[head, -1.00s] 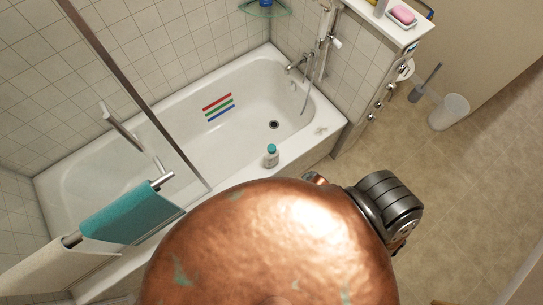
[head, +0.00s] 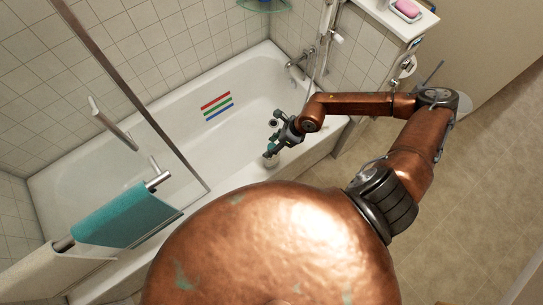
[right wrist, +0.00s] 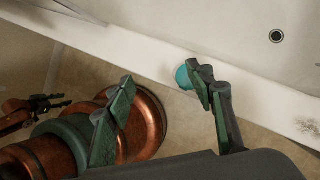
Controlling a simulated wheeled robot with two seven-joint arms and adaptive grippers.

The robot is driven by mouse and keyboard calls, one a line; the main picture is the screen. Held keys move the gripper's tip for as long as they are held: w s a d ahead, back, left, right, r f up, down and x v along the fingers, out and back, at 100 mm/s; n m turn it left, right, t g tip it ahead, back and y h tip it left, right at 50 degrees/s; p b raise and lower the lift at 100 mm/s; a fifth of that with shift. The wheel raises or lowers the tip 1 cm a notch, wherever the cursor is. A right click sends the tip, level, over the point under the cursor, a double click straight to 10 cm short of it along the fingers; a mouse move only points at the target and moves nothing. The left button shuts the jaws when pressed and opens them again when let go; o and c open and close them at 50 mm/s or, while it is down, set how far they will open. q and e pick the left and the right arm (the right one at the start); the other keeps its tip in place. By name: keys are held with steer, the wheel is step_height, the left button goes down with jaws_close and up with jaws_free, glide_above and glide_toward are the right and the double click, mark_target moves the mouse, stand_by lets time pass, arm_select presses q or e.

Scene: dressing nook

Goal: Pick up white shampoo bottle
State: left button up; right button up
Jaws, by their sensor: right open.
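The white shampoo bottle (head: 271,164) with its teal cap stands on the near rim of the bathtub in the head view. My right gripper (head: 273,148) is at its top and partly covers the cap. In the right wrist view, the teal cap (right wrist: 182,76) shows beside the inner side of one finger, which hides part of it; the white body is barely visible there. My right gripper (right wrist: 163,85) is open with its fingers wide apart, and the bottle is not clamped. A dark, copper-jointed part at the left edge of that view looks like my left gripper (right wrist: 35,107), but its jaws are unclear.
The bathtub (head: 150,150) has a glass screen and a rail with a teal towel (head: 122,215) at left. A tiled half wall (head: 370,50) with a pink soap (head: 407,8) stands at right. The tub's inside is empty, and the floor at right is open.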

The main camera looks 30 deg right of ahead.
steer(key=shift+n+h, duration=0.6)
steer(key=shift+h, duration=0.3)
steer(key=f, duration=0.2)
steer(key=w+d+f, duration=0.1)
steer(key=f, duration=0.1)
steer(key=w+d+f, duration=0.1)
steer(key=f, duration=0.1)
steer(key=shift+w+f+b, duration=0.1)
steer(key=shift+f+b, duration=0.25)
steer(key=shift+a+f, duration=0.1)
steer(key=shift+f, duration=0.25)
jaws_close()
